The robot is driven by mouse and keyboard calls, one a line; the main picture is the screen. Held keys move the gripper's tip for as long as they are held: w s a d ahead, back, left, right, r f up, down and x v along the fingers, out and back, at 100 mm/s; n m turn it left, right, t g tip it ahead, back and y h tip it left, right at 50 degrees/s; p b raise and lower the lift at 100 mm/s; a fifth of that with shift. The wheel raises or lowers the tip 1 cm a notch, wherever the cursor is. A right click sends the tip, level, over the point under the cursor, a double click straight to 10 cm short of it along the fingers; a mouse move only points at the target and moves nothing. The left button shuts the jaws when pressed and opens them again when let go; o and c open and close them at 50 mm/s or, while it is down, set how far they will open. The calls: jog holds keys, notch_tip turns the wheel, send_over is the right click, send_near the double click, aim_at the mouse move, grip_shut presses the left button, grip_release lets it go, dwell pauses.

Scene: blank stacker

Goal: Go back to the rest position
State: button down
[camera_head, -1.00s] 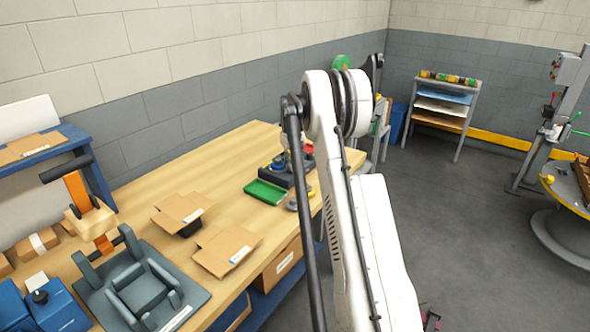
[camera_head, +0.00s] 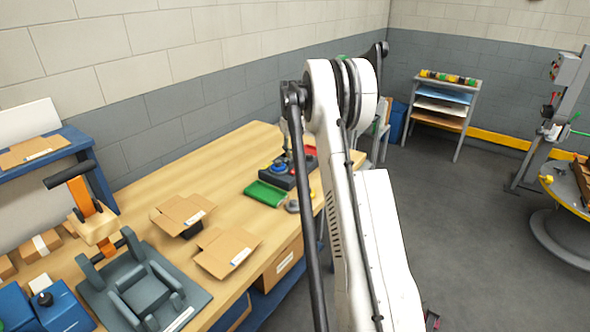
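My white arm (camera_head: 352,200) rises from the bottom edge to a bulky joint in the middle of the view. The wooden workbench (camera_head: 150,180) stands to the left of the arm.
On the bench are a green tray (camera_head: 266,193), a dark device (camera_head: 283,174) partly behind the arm, open cardboard boxes (camera_head: 228,250) and a dark grey press fixture (camera_head: 145,292). A shelf rack (camera_head: 441,105) and a round table (camera_head: 570,190) stand right. The floor (camera_head: 470,240) between is clear.

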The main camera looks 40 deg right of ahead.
jog(key=shift+r, duration=0.5)
jog(key=shift+a+r, duration=0.1)
jog(key=shift+a, duration=0.05)
jog(key=s+a+r+n+t+b, duration=0.1)
jog(key=s+a+r, duration=0.35)
jog(key=a, duration=0.45)
jog(key=s+a+r+t+h, duration=0.1)
jog(key=s+a+r, duration=0.2)
jog(key=a+r, duration=0.45)
jog(key=s+a+r+n+t+b, duration=0.1)
jog(key=s+a+r, duration=0.3)
jog(key=a, duration=0.6)
jog(key=s+a+f+t+b, duration=0.1)
jog(key=s+a+f, duration=0.3)
jog(key=s+a, duration=0.5)
jog(key=s+a+f+n+t+y+b, duration=0.1)
jog(key=s+a+f+t, duration=0.2)
jog(key=s+a, duration=0.6)
jog(key=s+f, duration=0.1)
jog(key=s, duration=0.6)
jog(key=shift+b, duration=0.3)
